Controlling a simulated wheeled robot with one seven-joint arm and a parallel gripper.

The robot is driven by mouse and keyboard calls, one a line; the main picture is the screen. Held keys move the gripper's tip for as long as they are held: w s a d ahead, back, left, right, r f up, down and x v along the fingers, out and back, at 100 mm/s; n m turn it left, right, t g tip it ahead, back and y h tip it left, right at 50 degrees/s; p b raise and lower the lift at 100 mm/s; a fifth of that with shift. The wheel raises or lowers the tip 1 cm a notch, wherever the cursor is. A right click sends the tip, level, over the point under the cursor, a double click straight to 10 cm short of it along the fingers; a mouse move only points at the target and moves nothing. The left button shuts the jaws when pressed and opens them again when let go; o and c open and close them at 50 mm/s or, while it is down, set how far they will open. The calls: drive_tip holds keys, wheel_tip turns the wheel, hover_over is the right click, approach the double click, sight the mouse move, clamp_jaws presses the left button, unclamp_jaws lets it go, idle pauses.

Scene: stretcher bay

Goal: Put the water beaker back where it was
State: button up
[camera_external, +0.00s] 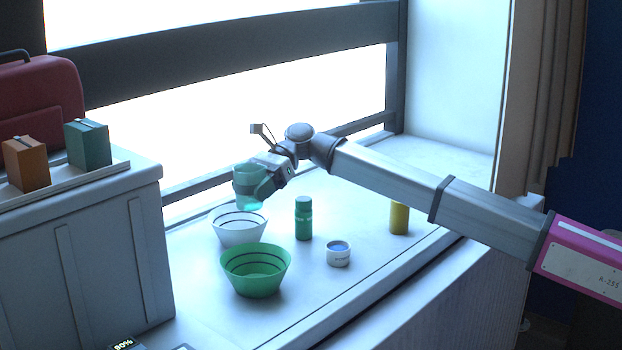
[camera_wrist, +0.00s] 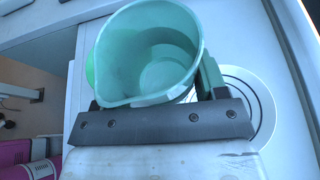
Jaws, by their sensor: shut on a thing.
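The water beaker (camera_external: 249,186) is a translucent teal-green cup. My gripper (camera_external: 266,184) is shut on it and holds it in the air, just above the white bowl (camera_external: 239,235) in the outside view. In the wrist view the beaker (camera_wrist: 150,55) fills the upper middle, and I look into its open mouth. Its inside looks pale green; I cannot tell whether it holds water. The jaw bar of my gripper (camera_wrist: 160,118) crosses below it. The white bowl's ringed rim (camera_wrist: 262,110) shows partly behind the beaker at the right.
A green bowl (camera_external: 256,281) stands in front of the white bowl. A green bottle (camera_external: 303,220), a small white jar (camera_external: 339,256) and a yellow cylinder (camera_external: 399,219) stand to the right. A grey cabinet (camera_external: 90,255) bounds the left. The ledge's right rear (camera_external: 450,160) is clear.

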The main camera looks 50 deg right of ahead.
sight(259, 166)
wheel_tip(259, 166, up, 3)
drive_tip(key=shift+s+d+r, duration=0.1)
drive_tip(key=shift+d+r, duration=0.05)
drive_tip(key=shift+r, duration=0.05)
drive_tip(key=s+d+m+t+h, duration=0.2)
drive_tip(key=d+m+t, duration=0.3)
drive_tip(key=d, duration=0.5)
drive_tip(key=s+d+m+t+h, duration=0.3)
drive_tip(key=d+m+t, duration=0.2)
drive_tip(key=d, duration=0.6)
drive_tip(key=w+d+f, duration=0.2)
drive_tip(key=d+f, duration=0.1)
drive_tip(key=f, duration=0.1)
drive_tip(key=w+d+f, duration=0.2)
drive_tip(key=d+f, duration=0.1)
drive_tip(key=f, duration=0.1)
drive_tip(key=w+d+f, duration=0.2)
drive_tip(key=d+f, duration=0.2)
drive_tip(key=shift+w+f, duration=0.1)
drive_tip(key=shift+w, duration=0.1)
drive_tip(key=shift+f, duration=1.95)
drive_tip(key=shift+f, duration=0.1)
drive_tip(key=o, duration=1)
